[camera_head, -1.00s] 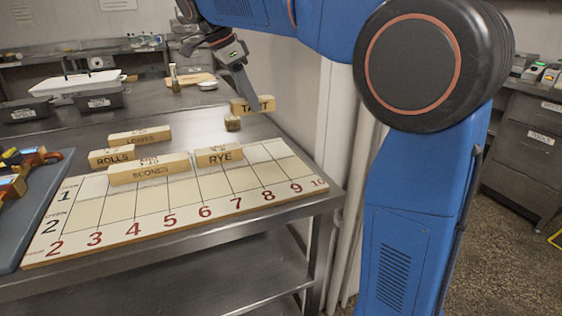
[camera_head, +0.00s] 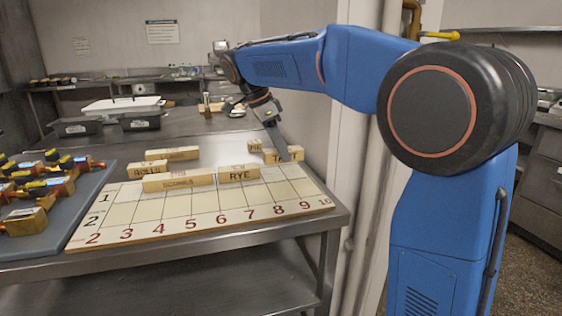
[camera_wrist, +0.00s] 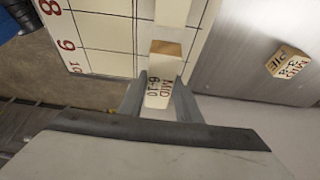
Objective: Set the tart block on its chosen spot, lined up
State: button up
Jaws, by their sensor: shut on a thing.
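The tart block (camera_head: 270,158) is a pale wooden block lettered on its side. My gripper (camera_head: 284,152) is shut on it at the far right end of the numbered board (camera_head: 200,222), right of the rye block (camera_head: 239,174). In the wrist view the tart block (camera_wrist: 161,77) sits between both fingers, its top marked "MID 8-10". There it overlaps the edge of the board (camera_wrist: 105,45) near columns 8 to 10. Whether it touches the board I cannot tell.
The scones block (camera_head: 180,182), rolls block (camera_head: 148,169) and another block (camera_head: 172,154) stand left of the rye block. A small pie block (camera_wrist: 287,61) lies on the bare steel beside the board. A blue-grey tray (camera_head: 50,228) with tools is at left.

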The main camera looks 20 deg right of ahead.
aim_at(281, 160)
jog(key=shift+f, duration=1.8)
jog(key=shift+f, duration=0.15)
jog(key=o, duration=1.1)
jog(key=v, duration=1.2)
jog(key=shift+s, duration=0.15)
